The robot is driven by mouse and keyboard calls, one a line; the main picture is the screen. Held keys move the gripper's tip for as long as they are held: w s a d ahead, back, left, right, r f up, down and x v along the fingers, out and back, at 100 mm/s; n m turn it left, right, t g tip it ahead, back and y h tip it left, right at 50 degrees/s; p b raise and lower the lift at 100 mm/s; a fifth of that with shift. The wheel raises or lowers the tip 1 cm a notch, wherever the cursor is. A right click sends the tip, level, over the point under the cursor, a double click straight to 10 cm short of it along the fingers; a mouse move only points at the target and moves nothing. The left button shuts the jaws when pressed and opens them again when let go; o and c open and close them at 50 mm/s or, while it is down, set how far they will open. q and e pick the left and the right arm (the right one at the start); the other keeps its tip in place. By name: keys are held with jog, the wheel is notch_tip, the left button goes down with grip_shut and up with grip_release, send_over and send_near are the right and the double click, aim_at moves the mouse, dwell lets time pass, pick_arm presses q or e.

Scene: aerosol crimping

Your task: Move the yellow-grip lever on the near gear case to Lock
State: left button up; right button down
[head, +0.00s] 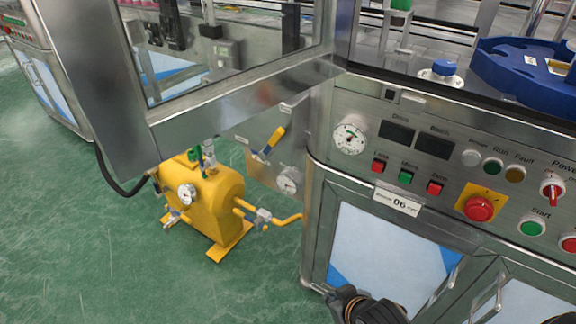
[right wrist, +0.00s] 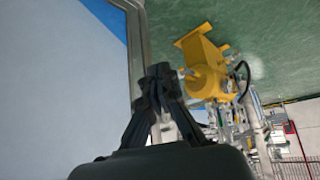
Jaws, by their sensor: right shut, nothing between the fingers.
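A lever with a yellow grip (head: 275,137) stands tilted up to the right on a steel panel in the head view, just right of the yellow case (head: 222,200). No Lock marking can be read. The yellow case stands on the green floor, with a gauge and small valves on it. It also shows in the right wrist view (right wrist: 207,78), beyond my fingers. My right gripper (head: 338,296) is low in the head view, in front of the cabinet and apart from the lever. In the right wrist view its dark fingers (right wrist: 160,72) are shut and empty. My left gripper is out of view.
The steel cabinet (head: 322,215) with buttons and gauges fills the right side. A steel-framed window (head: 235,97) overhangs the yellow case. A yellow pipe (head: 288,219) runs from the case to the cabinet. Green floor (head: 90,235) is clear at the left.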

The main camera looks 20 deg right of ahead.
jog(key=w+d+r+t, duration=0.2)
jog(key=w+r+t, duration=0.35)
jog(key=w, duration=0.45)
jog(key=n+t+y, duration=0.6)
jog(key=y, duration=0.8)
send_near(278, 141)
jog(key=b+x, duration=0.1)
jog(key=x, duration=0.5)
jog(key=shift+w+d+f, duration=0.1)
jog(key=shift+w+f, duration=0.05)
jog(key=shift+f, duration=0.05)
jog(key=shift+w+a+r, duration=0.3)
jog(key=shift+w+a, duration=0.05)
jog(key=shift+w, duration=0.05)
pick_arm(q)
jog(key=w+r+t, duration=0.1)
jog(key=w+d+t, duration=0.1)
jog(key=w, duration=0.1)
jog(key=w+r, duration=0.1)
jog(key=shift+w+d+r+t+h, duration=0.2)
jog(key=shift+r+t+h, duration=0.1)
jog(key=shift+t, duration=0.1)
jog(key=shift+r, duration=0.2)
pick_arm(e)
jog(key=shift+r, duration=0.1)
